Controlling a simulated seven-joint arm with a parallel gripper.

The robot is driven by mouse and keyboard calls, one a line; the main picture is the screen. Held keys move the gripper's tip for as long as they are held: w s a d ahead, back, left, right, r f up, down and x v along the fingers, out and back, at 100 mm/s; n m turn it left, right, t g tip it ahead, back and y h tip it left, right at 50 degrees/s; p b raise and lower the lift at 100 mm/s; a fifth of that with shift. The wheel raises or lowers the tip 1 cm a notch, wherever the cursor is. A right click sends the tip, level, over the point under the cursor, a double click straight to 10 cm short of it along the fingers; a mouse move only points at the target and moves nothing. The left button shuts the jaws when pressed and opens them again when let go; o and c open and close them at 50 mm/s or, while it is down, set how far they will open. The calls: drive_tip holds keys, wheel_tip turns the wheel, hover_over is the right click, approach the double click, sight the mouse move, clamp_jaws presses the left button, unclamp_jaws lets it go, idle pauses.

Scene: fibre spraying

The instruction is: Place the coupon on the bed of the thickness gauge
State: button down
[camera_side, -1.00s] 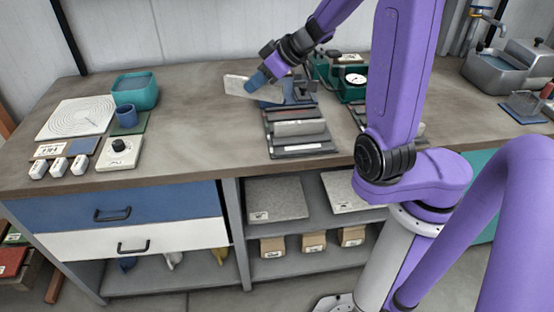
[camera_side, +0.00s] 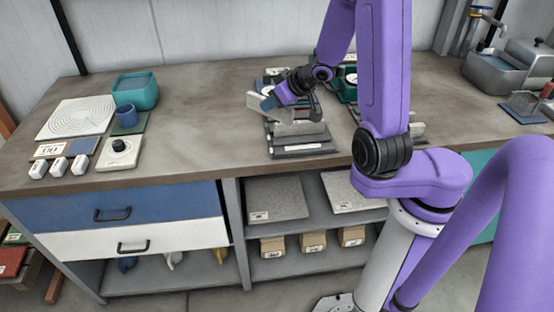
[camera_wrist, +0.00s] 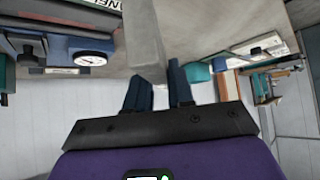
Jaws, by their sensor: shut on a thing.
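My gripper (camera_side: 270,98) is shut on the coupon (camera_side: 259,107), a pale grey flat plate held tilted above the back of the dark rack. In the wrist view the coupon (camera_wrist: 147,42) stands between the two blue fingers of my gripper (camera_wrist: 158,85). The gauge's dial (camera_wrist: 94,58) also shows in the wrist view, left of the coupon. Its bed is hard to make out.
A dark rack (camera_side: 304,150) with grey plates stands below my gripper. At the left are a teal tub (camera_side: 135,90), a blue cup (camera_side: 126,117), a ringed white plate (camera_side: 75,118) and a knobbed scale (camera_side: 119,153). The bench between them and the rack is clear.

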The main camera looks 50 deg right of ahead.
drive_tip(key=w+a+f, duration=0.1)
drive_tip(key=w+a, duration=0.2)
drive_tip(key=a, duration=0.2)
drive_tip(key=s+d+r+m+g+h, duration=0.1)
drive_tip(key=s+d+r+m+h, duration=0.3)
drive_tip(key=s+d, duration=0.6)
drive_tip(key=s+d+r+m+g+h, duration=0.2)
drive_tip(key=s+d+m, duration=0.4)
drive_tip(key=d, duration=0.8)
drive_tip(key=shift+n, duration=0.5)
drive_tip(key=x, duration=0.5)
drive_tip(key=w+r+x, duration=0.1)
drive_tip(key=x, duration=0.4)
drive_tip(key=w+d+r+x, duration=0.1)
drive_tip(key=x, duration=0.5)
drive_tip(key=shift+d, duration=0.1)
drive_tip(key=shift+w+d+f, duration=0.1)
drive_tip(key=shift+w+f, duration=0.05)
drive_tip(key=shift+f, duration=1.6)
drive_tip(key=shift+f, duration=0.1)
